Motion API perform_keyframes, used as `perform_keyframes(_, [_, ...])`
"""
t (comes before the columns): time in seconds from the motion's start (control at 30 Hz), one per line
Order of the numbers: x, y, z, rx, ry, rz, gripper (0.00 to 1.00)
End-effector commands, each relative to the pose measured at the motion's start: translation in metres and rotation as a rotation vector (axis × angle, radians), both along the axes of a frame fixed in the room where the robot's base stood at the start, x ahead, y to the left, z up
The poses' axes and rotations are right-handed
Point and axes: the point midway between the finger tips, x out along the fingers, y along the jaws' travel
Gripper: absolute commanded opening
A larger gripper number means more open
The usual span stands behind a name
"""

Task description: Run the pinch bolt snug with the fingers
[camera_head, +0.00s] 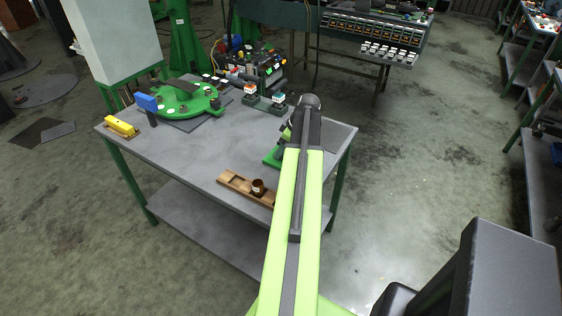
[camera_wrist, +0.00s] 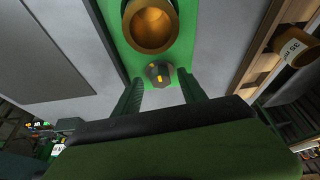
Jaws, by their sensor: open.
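The pinch bolt (camera_wrist: 159,71) is a dark round head with yellow marks, on a green holder (camera_wrist: 186,25) in the wrist view. Just beyond it a brass-coloured ring or cup (camera_wrist: 151,24) sits in the holder. My gripper (camera_wrist: 159,80) is open, with one dark green finger on each side of the bolt head. I cannot tell whether either finger touches it. In the head view part of the green holder (camera_head: 271,160) shows on the table beside my arm. My arm hides the bolt and most of the gripper there.
A wooden tray (camera_head: 229,178) with a brown ring (camera_head: 258,186) lies on the grey table (camera_head: 190,155), left of my arm. The table's middle is clear.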

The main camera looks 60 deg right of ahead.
Motion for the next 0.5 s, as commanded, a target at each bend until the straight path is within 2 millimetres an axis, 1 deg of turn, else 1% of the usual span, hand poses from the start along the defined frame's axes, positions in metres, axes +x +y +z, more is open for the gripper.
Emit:
perform_keyframes(0.03, [0.0028, 0.0002, -0.0106, 0.0, 0.0, 0.001, 0.49])
perform_keyframes(0.33, [0.005, 0.0008, -0.0094, 0.0, 0.0, 0.001, 0.49])
perform_keyframes(0.5, [0.0051, 0.0009, -0.0093, 0.0, 0.0, 0.001, 0.27])
